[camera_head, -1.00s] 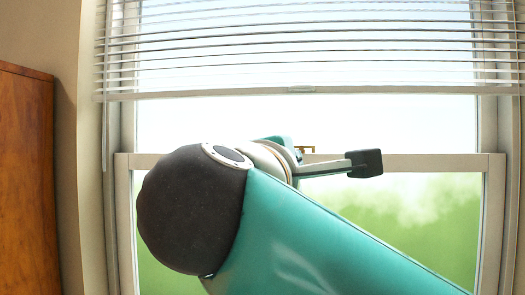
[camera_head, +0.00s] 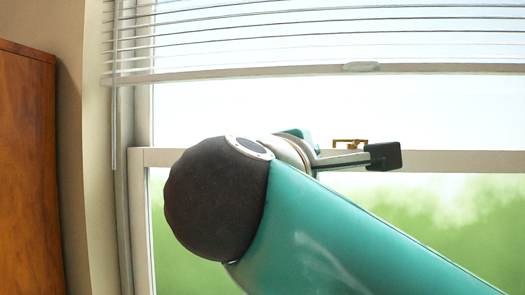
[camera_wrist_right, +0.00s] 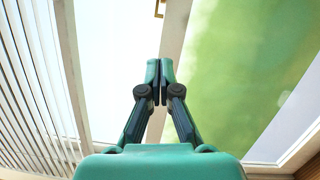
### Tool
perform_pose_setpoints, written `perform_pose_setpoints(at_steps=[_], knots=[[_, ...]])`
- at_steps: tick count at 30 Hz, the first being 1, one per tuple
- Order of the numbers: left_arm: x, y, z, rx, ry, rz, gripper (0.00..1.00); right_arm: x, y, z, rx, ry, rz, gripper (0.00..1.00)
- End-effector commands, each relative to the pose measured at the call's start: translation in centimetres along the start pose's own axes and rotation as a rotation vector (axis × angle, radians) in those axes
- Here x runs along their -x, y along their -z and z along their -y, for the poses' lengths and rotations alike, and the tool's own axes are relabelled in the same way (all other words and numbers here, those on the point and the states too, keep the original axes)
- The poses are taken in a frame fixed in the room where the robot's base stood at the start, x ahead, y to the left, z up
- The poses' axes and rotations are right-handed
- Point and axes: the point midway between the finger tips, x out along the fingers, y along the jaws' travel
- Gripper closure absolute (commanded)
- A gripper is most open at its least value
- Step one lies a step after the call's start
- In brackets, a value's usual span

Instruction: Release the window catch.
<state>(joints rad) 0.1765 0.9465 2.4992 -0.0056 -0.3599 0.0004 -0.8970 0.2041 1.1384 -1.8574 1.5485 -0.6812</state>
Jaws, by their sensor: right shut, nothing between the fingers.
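The window catch (camera_head: 350,143) is a small brass fitting on top of the window's middle rail (camera_head: 450,161) in the head view. Part of it shows in the right wrist view (camera_wrist_right: 160,9), at the top edge and cut off by the frame. My right gripper (camera_wrist_right: 160,65) is shut and empty, its fingertips together. In the wrist view the fingers point along the rail towards the catch, with a clear gap between them. My left gripper is not in view.
Raised blinds with a bottom bar (camera_head: 250,73) hang across the window above the catch. A wooden cabinet (camera_head: 28,170) stands at the left beside the window frame.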

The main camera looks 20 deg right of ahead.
Motion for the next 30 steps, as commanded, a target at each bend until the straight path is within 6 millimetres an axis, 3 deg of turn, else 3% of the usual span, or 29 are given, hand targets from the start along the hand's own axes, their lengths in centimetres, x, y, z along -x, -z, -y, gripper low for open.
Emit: perform_pose_setpoints(at_steps=[15, 21, 30], knots=[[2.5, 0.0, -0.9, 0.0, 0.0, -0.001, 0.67, -9.6, -0.2, -0.2, 0.002, 0.003, 0.006, 1.0], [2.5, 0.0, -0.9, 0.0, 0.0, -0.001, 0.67, -9.9, -3.2, 0.0, -0.001, 0.0, 0.003, 1.0], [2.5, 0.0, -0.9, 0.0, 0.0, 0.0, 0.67, -10.1, -4.1, 0.1, 0.001, 0.001, 0.002, 1.0]])
